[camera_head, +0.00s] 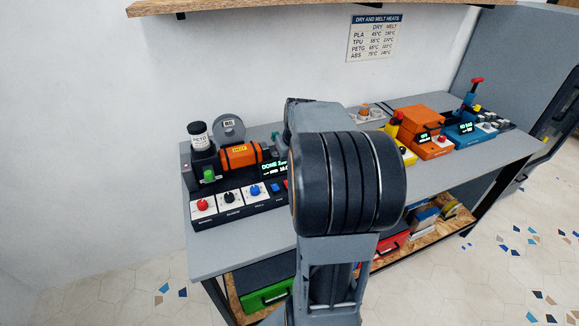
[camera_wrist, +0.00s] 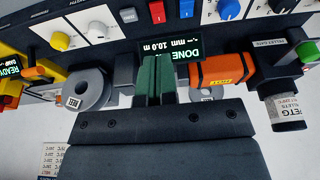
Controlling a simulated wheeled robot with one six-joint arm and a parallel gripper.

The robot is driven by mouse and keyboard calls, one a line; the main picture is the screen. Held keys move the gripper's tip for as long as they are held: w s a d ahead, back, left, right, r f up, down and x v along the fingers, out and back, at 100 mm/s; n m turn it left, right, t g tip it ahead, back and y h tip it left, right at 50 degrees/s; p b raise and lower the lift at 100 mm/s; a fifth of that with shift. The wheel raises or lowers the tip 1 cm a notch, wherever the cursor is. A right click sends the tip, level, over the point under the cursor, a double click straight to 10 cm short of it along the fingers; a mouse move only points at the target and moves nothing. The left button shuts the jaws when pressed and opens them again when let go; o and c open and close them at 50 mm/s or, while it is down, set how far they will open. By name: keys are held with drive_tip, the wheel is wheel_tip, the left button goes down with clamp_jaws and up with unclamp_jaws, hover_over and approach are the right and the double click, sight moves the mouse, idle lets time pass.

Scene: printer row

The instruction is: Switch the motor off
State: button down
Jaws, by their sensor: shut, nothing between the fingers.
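My gripper (camera_wrist: 158,78) shows in the wrist view with its green fingers together and empty. They point toward the display (camera_wrist: 180,48), which reads DONE, and cover part of it. Beyond it are a small red switch (camera_wrist: 157,12) and a small blue one (camera_wrist: 187,8). The same machine carries a red knob (camera_head: 202,205), a black knob (camera_head: 229,197) and a blue knob (camera_head: 254,191) on white plates, and a green knob (camera_head: 209,175) at its left end. The labels are too small to tell which control is the motor's. In the head view my arm hides the gripper.
An orange machine (camera_head: 420,125) and a blue one (camera_head: 465,130) stand farther right on the grey table (camera_head: 215,256). A shelf (camera_head: 300,5) hangs above.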

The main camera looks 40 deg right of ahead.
drive_tip(key=shift+s+v, duration=0.25)
drive_tip(key=shift+v, duration=0.8)
drive_tip(key=shift+a+f, duration=0.1)
drive_tip(key=s+a+f+n, duration=0.1)
drive_tip(key=s+a, duration=0.3)
drive_tip(key=a, duration=0.7)
drive_tip(key=s+a+f+n+y, duration=0.1)
drive_tip(key=s+a, duration=0.4)
drive_tip(key=a, duration=0.6)
drive_tip(key=shift+a+n+t, duration=0.35)
drive_tip(key=shift+n+t, duration=0.05)
drive_tip(key=shift+n, duration=0.4)
drive_tip(key=shift+s+f, duration=0.1)
drive_tip(key=shift+s, duration=0.05)
